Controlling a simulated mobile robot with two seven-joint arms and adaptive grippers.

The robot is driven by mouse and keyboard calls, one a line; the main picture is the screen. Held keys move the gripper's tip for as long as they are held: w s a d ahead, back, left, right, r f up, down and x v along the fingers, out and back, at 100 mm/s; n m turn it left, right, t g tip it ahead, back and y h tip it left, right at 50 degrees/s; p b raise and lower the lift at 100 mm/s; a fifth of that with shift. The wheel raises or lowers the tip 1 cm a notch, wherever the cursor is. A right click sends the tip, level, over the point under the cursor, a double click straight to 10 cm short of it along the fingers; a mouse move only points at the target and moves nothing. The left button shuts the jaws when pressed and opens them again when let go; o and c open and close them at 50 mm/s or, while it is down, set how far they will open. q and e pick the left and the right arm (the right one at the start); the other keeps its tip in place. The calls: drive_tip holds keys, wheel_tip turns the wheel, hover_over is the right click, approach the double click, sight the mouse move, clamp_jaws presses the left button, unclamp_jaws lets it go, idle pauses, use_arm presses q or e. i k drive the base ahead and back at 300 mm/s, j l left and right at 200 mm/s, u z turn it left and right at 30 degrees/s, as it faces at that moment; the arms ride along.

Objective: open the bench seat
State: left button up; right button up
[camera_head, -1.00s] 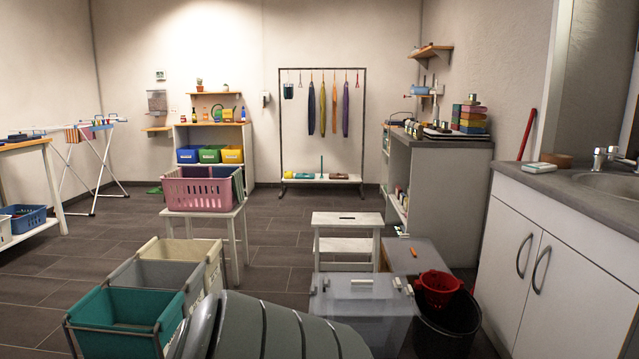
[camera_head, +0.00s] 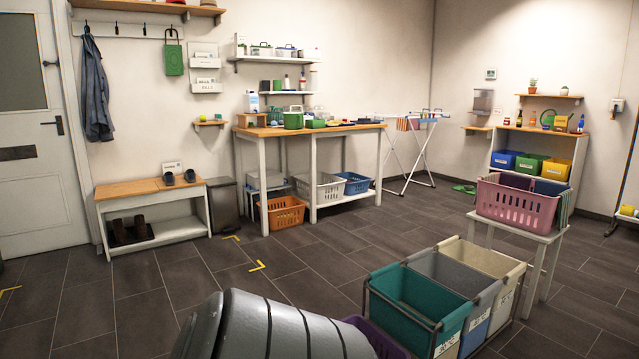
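The bench (camera_head: 150,187) stands against the back wall at the left, beside the white door. It has a wooden seat top in what look like two panels, both lying flat, and a white frame. A pair of dark slippers (camera_head: 180,178) and a small white card (camera_head: 172,168) are on or just behind the right part of the seat. Dark boots (camera_head: 130,229) stand on a tray on the lower shelf. The bench is well across the room from me. Neither gripper shows in the view.
A sorter with teal, grey and cream bins (camera_head: 412,305) stands close at the right front. A pink basket (camera_head: 515,201) sits on a white stool behind it. A grey bin (camera_head: 224,206) stands right of the bench. Open tiled floor (camera_head: 140,300) lies before the bench.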

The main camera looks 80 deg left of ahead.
sight(104, 194)
drive_tip(key=u, duration=3.8)
drive_tip(key=i, duration=3.15)
drive_tip(key=i+j+z, duration=0.1)
drive_tip(key=i, duration=1.5)
